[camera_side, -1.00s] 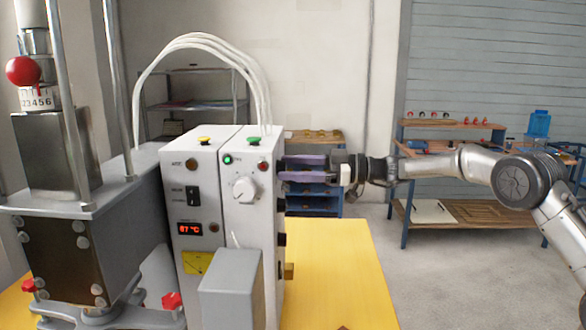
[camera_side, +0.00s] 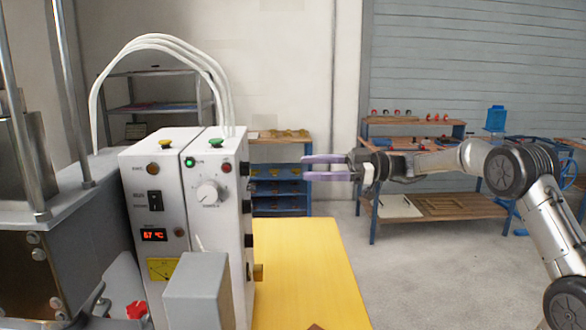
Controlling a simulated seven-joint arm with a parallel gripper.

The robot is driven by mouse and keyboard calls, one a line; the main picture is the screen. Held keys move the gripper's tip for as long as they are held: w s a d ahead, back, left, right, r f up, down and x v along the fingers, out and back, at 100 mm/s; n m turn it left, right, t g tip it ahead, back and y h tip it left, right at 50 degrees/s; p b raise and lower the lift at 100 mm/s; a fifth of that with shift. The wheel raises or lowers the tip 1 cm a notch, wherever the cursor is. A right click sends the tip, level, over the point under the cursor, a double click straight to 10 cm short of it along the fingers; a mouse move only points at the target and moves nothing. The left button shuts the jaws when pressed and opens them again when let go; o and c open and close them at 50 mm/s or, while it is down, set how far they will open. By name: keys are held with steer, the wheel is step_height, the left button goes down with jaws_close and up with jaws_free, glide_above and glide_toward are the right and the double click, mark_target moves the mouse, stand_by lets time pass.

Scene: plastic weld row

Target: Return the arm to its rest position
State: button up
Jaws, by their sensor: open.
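My gripper (camera_side: 310,167) is at the middle of the side view, its two purple fingers spread apart and pointing left. Nothing is between the fingers. It hangs in the air over the far right part of the yellow table (camera_side: 310,275), to the right of the white control box (camera_side: 217,215), with a clear gap in the picture between fingertips and box. My arm reaches in from the right, bent at a dark joint.
The box carries a lit green lamp, a dial and a red display (camera_side: 154,235). White hoses (camera_side: 165,42) arch above it. The grey press (camera_side: 60,235) stands at left, a grey block (camera_side: 197,290) in front. A workbench (camera_side: 440,208) stands behind my arm. The yellow table's right part looks mostly clear.

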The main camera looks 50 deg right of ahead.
steer(key=shift+s+d, duration=0.4)
steer(key=s+a+r+n+g, duration=0.2)
steer(key=s+a+g, duration=0.15)
steer(key=a, duration=0.45)
steer(key=s+a+r+n+g, duration=0.25)
steer(key=s+a, duration=0.25)
steer(key=a, duration=0.4)
steer(key=s+a+f+m+g+h, duration=0.2)
steer(key=s+a+f, duration=0.2)
steer(key=s, duration=0.4)
steer(key=s+d+f+m+h, duration=0.3)
steer(key=s+f+m+h, duration=0.15)
steer(key=s+f, duration=0.35)
steer(key=s+d+f+m+h, duration=0.4)
steer(key=d+f+m+h, duration=0.2)
steer(key=d+m, duration=0.3)
steer(key=shift+s+d+f+t, duration=0.25)
steer(key=shift+t, duration=0.15)
